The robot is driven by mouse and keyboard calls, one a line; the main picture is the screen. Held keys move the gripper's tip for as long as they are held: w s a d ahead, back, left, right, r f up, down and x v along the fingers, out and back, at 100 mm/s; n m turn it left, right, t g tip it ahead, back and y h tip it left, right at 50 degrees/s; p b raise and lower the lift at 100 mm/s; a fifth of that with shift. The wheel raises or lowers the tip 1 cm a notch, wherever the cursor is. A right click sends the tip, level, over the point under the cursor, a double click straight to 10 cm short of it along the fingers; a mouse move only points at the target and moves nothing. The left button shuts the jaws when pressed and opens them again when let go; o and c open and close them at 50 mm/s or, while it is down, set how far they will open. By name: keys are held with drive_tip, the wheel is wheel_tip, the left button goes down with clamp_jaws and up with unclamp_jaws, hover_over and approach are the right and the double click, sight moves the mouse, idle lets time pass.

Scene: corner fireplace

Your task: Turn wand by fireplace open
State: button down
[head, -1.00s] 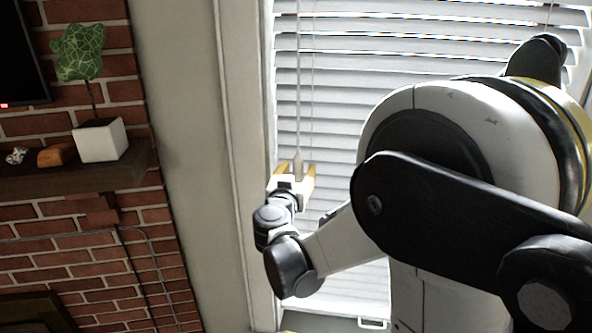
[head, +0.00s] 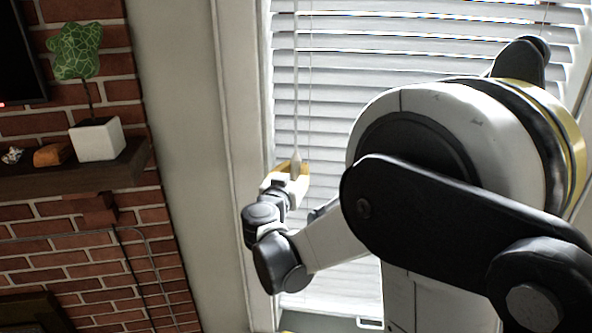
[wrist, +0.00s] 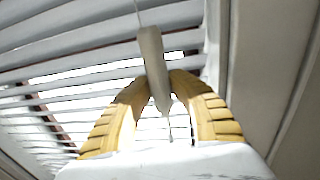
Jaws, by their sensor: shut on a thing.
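The wand (head: 296,100) is a thin pale rod hanging in front of the window blinds (head: 420,60), near their left edge. Its thicker lower end (wrist: 154,66) shows in the wrist view between two yellow fingers. My gripper (head: 296,169) is shut on this lower end; in the wrist view my gripper (wrist: 157,85) has a fingertip on each side of it. The slats are tilted, with bright gaps between some of them in the wrist view. In the head view my gripper partly hides the wand's tip.
A brick fireplace wall (head: 85,270) stands at the left. Its dark mantel (head: 60,186) bears a white pot (head: 96,140) with a green plant. A pale window frame (head: 236,180) runs close to the left of my gripper. A thin cord (head: 310,80) hangs right of the wand.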

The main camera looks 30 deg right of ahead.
drive_tip(key=shift+f+m+g+h+b, duration=0.1)
drive_tip(key=shift+m+g+h+b, duration=0.35)
drive_tip(key=shift+m+g+h, duration=0.2)
idle(1.1)
drive_tip(key=c, duration=1.2)
unclamp_jaws()
drive_tip(key=v, duration=1.2)
